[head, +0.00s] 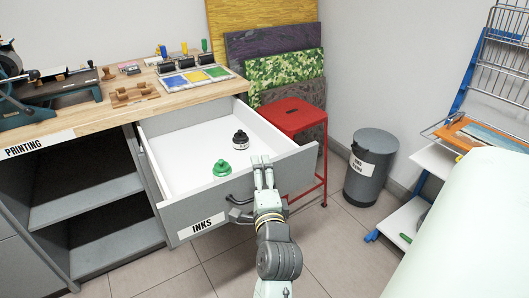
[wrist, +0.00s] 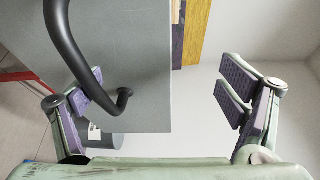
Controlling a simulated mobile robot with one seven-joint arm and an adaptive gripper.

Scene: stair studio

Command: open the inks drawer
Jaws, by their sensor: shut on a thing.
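The inks drawer (head: 204,224), grey with a white inside and a label reading INKS, stands pulled well out of the bench in the head view. A black bottle (head: 240,141) and a green bottle (head: 222,169) stand inside it. Its dark curved handle (head: 238,212) is on the front, and the handle (wrist: 68,50) also crosses the left of the wrist view.
A red stool (head: 293,116) stands close to the drawer's right side. A grey bin (head: 371,169) is farther right, by a wire drying rack (head: 500,60). Open dark shelves (head: 90,205) lie left of the drawer. Tiled floor (head: 325,235) in front is clear.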

